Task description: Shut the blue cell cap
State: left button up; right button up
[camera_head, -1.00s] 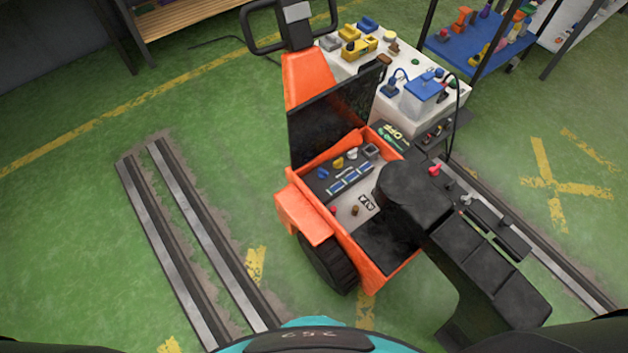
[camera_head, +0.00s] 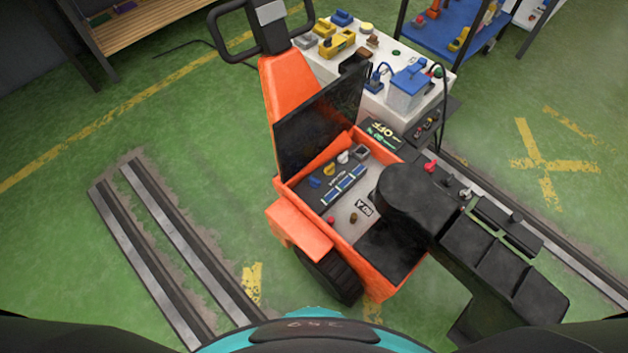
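The orange rail vehicle (camera_head: 290,105) stands with its compartment open and a dark cover panel (camera_head: 320,122) tilted up behind it. Inside lies a dark battery (camera_head: 322,192) with a row of small raised caps along its far-left edge. The blue cap (camera_head: 314,182) is nearest the front and looks raised, though it is too small to tell how far open. A yellow cap (camera_head: 329,169) and a white cap (camera_head: 343,157) stand behind it. Neither of my grippers shows in this view.
A large black jointed part (camera_head: 430,215) overhangs the compartment's right side. A white bench (camera_head: 368,92) with several small items and a blue-topped box (camera_head: 409,88) stands behind. Metal rails (camera_head: 150,260) lie on the green floor at left, where there is free room.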

aim_at(314, 183)
jog(key=i+j, duration=0.55)
jog(key=j, duration=0.2)
jog(key=i+j+z, duration=0.1)
jog(key=z, duration=2)
